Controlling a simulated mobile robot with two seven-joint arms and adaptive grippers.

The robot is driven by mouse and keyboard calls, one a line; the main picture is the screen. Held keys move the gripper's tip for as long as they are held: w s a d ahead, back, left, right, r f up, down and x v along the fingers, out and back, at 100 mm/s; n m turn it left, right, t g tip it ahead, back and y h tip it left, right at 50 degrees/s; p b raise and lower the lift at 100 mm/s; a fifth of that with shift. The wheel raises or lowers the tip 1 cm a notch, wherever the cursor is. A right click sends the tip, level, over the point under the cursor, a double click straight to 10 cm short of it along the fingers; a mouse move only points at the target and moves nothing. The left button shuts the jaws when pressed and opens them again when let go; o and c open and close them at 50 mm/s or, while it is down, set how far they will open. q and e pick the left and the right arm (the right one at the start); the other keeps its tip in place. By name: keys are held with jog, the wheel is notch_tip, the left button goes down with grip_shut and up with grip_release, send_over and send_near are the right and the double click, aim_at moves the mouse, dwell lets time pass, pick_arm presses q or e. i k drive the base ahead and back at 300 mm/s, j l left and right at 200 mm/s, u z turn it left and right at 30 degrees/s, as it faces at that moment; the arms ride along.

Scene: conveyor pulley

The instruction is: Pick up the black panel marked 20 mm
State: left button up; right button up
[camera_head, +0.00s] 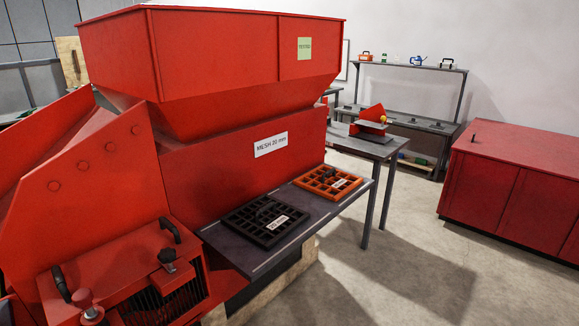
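The black panel (250,219) is a dark grid with a handle on top and a white label that seems to read 20 mm. It lies flat on the left part of a dark grey shelf (240,257), against the red machine. An orange grid panel (313,183) with its own handle and white label lies on the same shelf, behind and to the right, apart from the black one. Neither of my grippers shows in the head view.
The large red machine with its hopper (220,60) rises behind the shelf and bears a "MESH 20 mm" sign (270,144). A red cabinet (510,190) stands at the right. A grey table (370,146) stands beyond the shelf. The floor (390,260) in front is clear.

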aim_at(283, 216)
jog(key=i+l, duration=0.4)
jog(key=i, duration=0.2)
jog(key=i+l, duration=0.4)
jog(key=i, duration=0.15)
